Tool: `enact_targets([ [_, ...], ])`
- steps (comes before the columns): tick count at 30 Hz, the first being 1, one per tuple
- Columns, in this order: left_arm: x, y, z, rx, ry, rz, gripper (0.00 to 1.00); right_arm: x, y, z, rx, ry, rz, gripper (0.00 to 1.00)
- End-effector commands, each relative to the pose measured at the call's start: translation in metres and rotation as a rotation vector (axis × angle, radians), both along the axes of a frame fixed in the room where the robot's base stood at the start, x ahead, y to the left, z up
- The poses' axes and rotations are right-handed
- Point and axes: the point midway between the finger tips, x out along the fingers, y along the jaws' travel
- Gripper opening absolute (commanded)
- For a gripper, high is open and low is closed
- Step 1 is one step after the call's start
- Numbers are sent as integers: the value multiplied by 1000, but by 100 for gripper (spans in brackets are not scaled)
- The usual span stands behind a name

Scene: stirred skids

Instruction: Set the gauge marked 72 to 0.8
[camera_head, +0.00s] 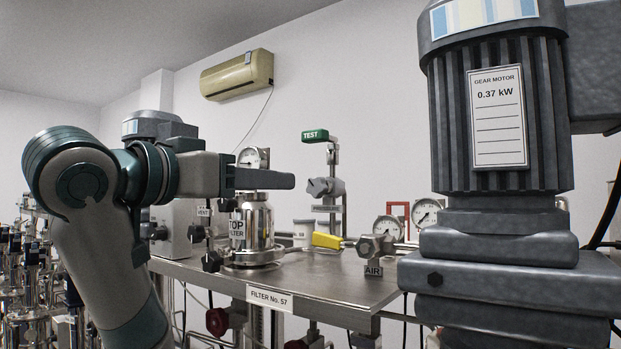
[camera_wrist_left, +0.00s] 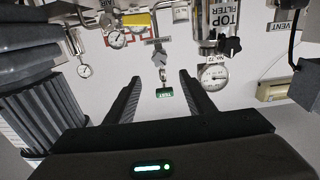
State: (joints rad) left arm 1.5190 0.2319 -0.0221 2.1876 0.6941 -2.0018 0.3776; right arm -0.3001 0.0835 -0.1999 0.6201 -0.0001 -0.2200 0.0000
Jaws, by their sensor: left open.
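The gauge labelled No. 72 (camera_wrist_left: 213,76) is a round white dial beside the filter vessel (camera_wrist_left: 208,20) in the left wrist view, which appears upside down. Its needle reading is too small to tell. In the head view a gauge (camera_head: 249,158) sits above the steel filter vessel (camera_head: 258,222), partly behind my arm; its label is hidden. My left gripper (camera_head: 268,179) is in front of the vessel's top. In the wrist view the left gripper (camera_wrist_left: 160,96) is open and empty, with the gauge beyond its right finger. A black knob (camera_wrist_left: 232,47) sits close to the gauge. My right gripper is out of view.
A large gear motor (camera_head: 500,130) blocks the right foreground. A green TEST tag (camera_head: 315,135) tops a post with a grey handle (camera_head: 325,187).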

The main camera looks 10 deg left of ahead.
Motion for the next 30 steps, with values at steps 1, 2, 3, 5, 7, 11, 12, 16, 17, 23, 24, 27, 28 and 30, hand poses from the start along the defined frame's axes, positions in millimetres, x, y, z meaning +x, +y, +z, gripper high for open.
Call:
enact_targets([
  [1, 5, -4, 2, -2, 4, -4, 49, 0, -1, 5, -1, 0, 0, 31],
  [2, 8, -5, 1, -2, 5, -4, 49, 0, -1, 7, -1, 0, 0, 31],
  [3, 12, -6, 1, -3, 7, -4, 49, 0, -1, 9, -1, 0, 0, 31],
  [5, 22, -10, 3, -2, 8, -4, 49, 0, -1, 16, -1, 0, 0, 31],
  [7, 33, -15, 3, -1, 8, -4, 49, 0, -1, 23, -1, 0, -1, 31],
  [11, 56, -23, 2, 0, 10, 0, 49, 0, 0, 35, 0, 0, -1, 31],
  [12, 62, -26, 3, 0, 8, -1, 49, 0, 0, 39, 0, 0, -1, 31],
  [16, 83, -34, 2, 1, 7, -1, 49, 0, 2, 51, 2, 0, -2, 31],
  [17, 88, -36, 2, 0, 9, -1, 49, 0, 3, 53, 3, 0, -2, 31],
  [23, 110, -45, 1, 0, 4, 0, 49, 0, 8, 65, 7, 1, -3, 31],
  [24, 113, -46, 1, 0, 4, 1, 49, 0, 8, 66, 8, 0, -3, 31],
  [27, 118, -48, -1, 1, 4, 1, 49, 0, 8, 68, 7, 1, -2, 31],
  [28, 119, -48, -1, 1, 4, 0, 49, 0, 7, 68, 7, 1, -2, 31],
  [30, 120, -49, -1, 1, 3, 0, 49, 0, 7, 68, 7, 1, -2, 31],
])
